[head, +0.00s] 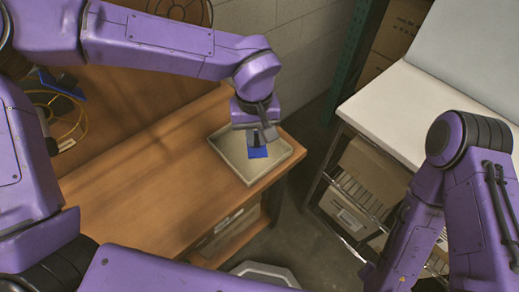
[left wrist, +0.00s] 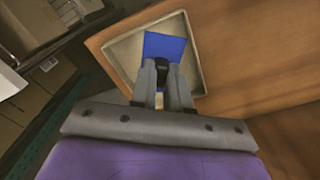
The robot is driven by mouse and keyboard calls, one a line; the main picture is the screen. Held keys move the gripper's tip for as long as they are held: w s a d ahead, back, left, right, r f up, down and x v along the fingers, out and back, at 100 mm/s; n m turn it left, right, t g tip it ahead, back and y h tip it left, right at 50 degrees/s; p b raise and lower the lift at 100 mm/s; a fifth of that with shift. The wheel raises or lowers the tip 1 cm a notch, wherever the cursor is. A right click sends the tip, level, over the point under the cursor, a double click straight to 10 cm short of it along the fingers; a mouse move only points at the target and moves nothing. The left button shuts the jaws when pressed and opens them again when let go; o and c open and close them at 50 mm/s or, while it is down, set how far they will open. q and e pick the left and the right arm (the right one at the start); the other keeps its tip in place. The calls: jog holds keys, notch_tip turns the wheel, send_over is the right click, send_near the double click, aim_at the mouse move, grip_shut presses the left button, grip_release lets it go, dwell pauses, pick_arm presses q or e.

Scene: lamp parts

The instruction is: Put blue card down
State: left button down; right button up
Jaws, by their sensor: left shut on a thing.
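A blue card (head: 258,153) is held below my left gripper (head: 262,138), over a beige tray (head: 222,153) at the right end of the wooden table. The left gripper is shut on the card. In the left wrist view the blue card (left wrist: 165,45) sticks out past the fingertips of my left gripper (left wrist: 162,66), inside the outline of the tray (left wrist: 198,60). I cannot tell whether the card touches the tray floor. My right arm shows at the right of the head view, but its gripper is out of sight.
The wooden table (head: 140,190) is clear left of the tray. A wire-frame object (head: 60,110) and a dark blue item (head: 62,83) lie at the far left. A white table (head: 400,105) stands at the right, with cardboard boxes (head: 350,215) on a rack below.

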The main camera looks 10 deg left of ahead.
pick_arm(q)
jog(key=s+a+n, duration=0.3)
jog(key=s+n, duration=0.1)
jog(key=s, duration=0.1)
jog(key=n, duration=0.3)
send_over(239, 156)
notch_tip(239, 156, down, 8)
jog(key=shift+f+p, duration=0.25)
jog(key=shift+p, duration=0.1)
notch_tip(239, 156, down, 3)
jog(key=shift+w+r, duration=0.1)
pick_arm(e)
jog(key=shift+w+a, duration=0.15)
jog(key=shift+w, duration=0.4)
pick_arm(q)
jog(key=shift+f, duration=0.2)
